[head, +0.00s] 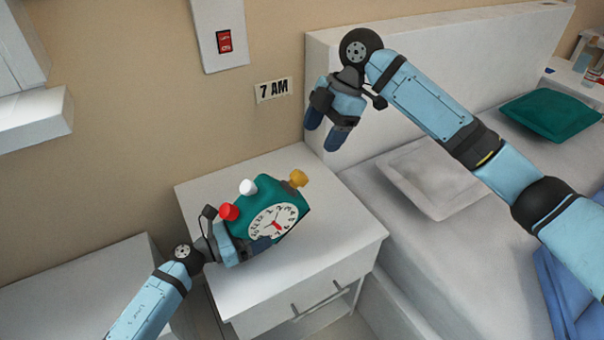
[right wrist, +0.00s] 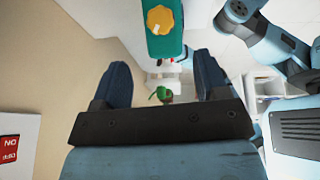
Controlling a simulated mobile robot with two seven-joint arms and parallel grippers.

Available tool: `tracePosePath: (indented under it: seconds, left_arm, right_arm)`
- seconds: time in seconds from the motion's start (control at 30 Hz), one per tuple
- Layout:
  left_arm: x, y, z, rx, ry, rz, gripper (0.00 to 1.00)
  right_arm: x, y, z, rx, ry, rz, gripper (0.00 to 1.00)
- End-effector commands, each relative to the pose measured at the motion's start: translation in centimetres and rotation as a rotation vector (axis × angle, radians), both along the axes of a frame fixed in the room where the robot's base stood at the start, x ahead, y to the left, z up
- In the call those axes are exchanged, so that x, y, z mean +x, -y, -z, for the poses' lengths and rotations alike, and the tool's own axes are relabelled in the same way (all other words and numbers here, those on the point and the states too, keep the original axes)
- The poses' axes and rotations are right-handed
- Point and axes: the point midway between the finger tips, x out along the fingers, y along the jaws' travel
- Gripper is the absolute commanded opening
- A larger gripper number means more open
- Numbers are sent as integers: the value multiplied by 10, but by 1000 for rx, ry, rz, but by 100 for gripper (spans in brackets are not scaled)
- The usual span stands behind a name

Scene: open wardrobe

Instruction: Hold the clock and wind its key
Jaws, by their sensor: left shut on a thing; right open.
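The teal clock (head: 262,205) has a white dial, a red and a white knob, and a yellow key (head: 298,178) at its upper right end. My left gripper (head: 245,248) is shut on the clock's lower left part and holds it tilted over the white nightstand (head: 335,245); any gap beneath it is unclear. My right gripper (head: 325,128) is open and empty, above and to the right of the key, apart from it. In the right wrist view the key (right wrist: 160,20) and part of the clock (right wrist: 164,44) show at the top, beyond the open fingers.
A bed with a white headboard (head: 440,75), a grey pillow (head: 425,175) and a green pillow (head: 550,115) stands right of the nightstand. A small green item (right wrist: 161,94) lies lower down.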

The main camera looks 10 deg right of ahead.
Motion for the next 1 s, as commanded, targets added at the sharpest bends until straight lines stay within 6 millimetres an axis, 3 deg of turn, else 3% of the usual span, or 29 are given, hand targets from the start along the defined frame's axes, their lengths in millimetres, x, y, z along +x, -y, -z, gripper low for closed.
tracePosePath:
  seconds: [0.53,0.7,1.0]
  left_arm:
    - [0,0,-2,-2,2,0,56]
    - [0,0,-2,-2,2,0,56]
    - [1,0,-2,-2,2,0,56]
  right_arm:
    - [-9,-37,89,0,-2,0,67]
    - [-10,-42,102,0,-2,0,67]
    - [-10,-44,106,1,-1,1,67]
